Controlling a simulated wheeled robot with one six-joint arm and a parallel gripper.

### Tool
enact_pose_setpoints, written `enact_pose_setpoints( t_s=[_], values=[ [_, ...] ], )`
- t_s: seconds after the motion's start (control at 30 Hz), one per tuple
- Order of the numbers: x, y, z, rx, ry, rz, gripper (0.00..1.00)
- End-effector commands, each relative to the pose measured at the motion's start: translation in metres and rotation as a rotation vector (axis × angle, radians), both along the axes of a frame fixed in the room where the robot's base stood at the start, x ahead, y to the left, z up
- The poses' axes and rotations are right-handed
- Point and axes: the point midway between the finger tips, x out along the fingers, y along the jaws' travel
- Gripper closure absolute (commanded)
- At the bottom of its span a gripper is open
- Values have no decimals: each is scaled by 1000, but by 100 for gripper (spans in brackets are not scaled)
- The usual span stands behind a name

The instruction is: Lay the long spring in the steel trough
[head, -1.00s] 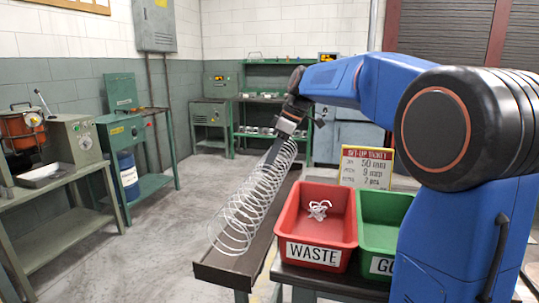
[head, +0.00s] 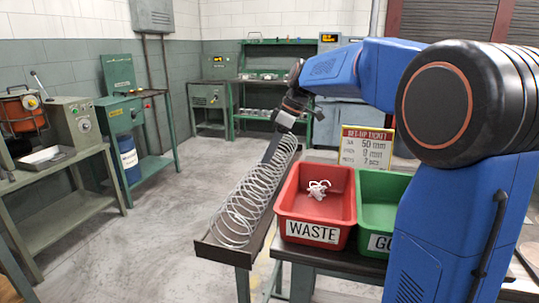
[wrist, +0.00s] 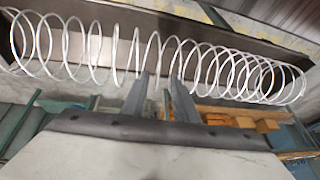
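The long spring (head: 250,200) is a loose coil of pale wire. In the head view it runs lengthwise over the dark steel trough (head: 213,250), with its near end by the trough's near end. I cannot tell whether it touches the trough floor. My gripper (head: 270,150) is at the spring's far part, seen small in the head view. The spring (wrist: 240,75) crosses that view in front of the trough (wrist: 190,30).
A red WASTE bin (head: 313,233) with white wire scrap (head: 318,189) stands just right of the trough. A green bin (head: 380,215) is beside it, with a set-up ticket (head: 366,148) behind. Benches with machines line the left wall. The floor left of the trough is clear.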

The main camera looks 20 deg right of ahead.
Motion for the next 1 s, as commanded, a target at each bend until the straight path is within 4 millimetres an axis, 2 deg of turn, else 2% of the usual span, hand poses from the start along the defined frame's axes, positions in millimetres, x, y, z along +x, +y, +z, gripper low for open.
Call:
enact_pose_setpoints(
  t_s=[0.37, 0.47, 0.8, 1.0],
  values=[
    [-1, -3, 6, 0, 0, -1, 74],
    [-2, -8, 17, 0, -2, -2, 74],
    [-8, -33, 76, 0, -2, -2, 74],
    [-11, -44, 100, 0, -2, -2, 74]
  ],
)
